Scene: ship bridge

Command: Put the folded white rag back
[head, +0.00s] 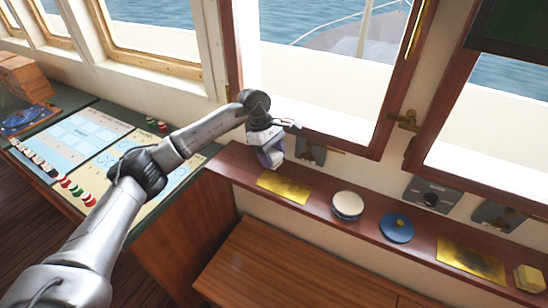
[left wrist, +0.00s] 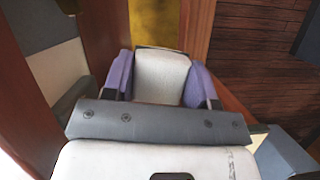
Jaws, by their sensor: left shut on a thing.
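My left gripper (head: 272,152) is over the left part of the wooden ledge below the window, close to the window wall. In the left wrist view its purple finger pads (left wrist: 160,88) are shut on the folded white rag (left wrist: 161,68), one pad on each side. The rag is mostly hidden by the gripper in the head view. A brass plate (head: 284,187) lies on the ledge just in front of and to the right of the gripper. It also shows beyond the rag in the left wrist view (left wrist: 154,22). My right gripper is not in view.
A chart table (head: 110,146) with small coloured pieces is at left. A wooden bench (head: 290,270) is below.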

